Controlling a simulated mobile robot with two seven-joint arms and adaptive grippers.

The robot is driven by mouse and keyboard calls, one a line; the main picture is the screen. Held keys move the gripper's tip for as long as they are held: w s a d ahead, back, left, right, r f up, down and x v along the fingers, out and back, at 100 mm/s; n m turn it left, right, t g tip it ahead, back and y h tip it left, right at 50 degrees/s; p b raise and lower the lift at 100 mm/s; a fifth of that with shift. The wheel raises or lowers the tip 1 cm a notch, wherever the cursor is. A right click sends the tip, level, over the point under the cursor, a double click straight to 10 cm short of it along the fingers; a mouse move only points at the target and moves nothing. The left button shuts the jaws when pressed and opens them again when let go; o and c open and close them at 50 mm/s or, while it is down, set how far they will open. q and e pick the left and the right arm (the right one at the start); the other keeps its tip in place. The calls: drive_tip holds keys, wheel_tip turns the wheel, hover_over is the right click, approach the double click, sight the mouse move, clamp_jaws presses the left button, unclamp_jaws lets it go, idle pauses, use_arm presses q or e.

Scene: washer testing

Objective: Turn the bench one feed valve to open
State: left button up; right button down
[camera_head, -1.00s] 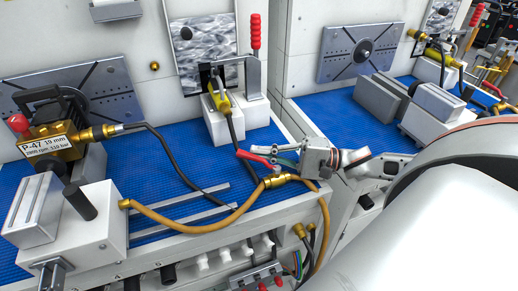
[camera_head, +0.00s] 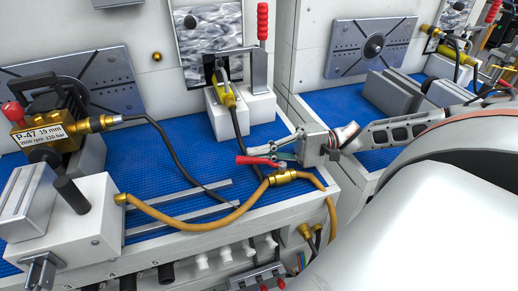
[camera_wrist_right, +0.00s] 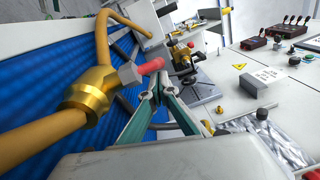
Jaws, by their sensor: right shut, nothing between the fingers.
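The feed valve is a brass fitting (camera_head: 285,176) in the yellow hose at the front right of the near blue bench top. Its red lever (camera_head: 258,161) points left in the head view, roughly along the hose line. In the right wrist view the brass body (camera_wrist_right: 88,90) is left of the fingers, and the red lever end (camera_wrist_right: 150,67) lies just beyond the fingertips. My right gripper (camera_head: 277,153) is shut and empty, close behind the lever; I cannot tell whether it touches. It also shows in the right wrist view (camera_wrist_right: 148,98). My left gripper is not in view.
A brass pump (camera_head: 52,136) labelled P-47 and a white block (camera_head: 95,195) with a black knob stand at left. A white fixture (camera_head: 228,115) with a red-handled clamp (camera_head: 262,22) stands behind the gripper. A second bench (camera_head: 340,105) lies right.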

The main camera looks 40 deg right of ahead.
drive_tip(key=shift+a+f+n+g+y+b, duration=0.35)
drive_tip(key=shift+f+n+g+b, duration=0.3)
drive_tip(key=shift+g+b, duration=0.4)
drive_tip(key=shift+s+a+r+n+g+y, duration=0.15)
drive_tip(key=shift+n+g+y, duration=0.1)
drive_tip(key=shift+g, duration=0.2)
drive_tip(key=shift+a+r+g+b, duration=0.15)
drive_tip(key=shift+g+b, duration=0.15)
drive_tip(key=shift+b, duration=0.15)
drive_tip(key=shift+s, duration=0.25)
drive_tip(key=shift+s+a+r+b, duration=0.1)
drive_tip(key=shift+a+r+b, duration=0.15)
drive_tip(key=shift+b, duration=0.05)
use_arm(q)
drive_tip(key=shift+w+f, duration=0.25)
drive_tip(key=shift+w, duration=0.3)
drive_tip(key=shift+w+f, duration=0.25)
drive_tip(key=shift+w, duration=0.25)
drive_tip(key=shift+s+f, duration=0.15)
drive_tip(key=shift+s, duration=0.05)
use_arm(e)
drive_tip(key=shift+n, duration=0.3)
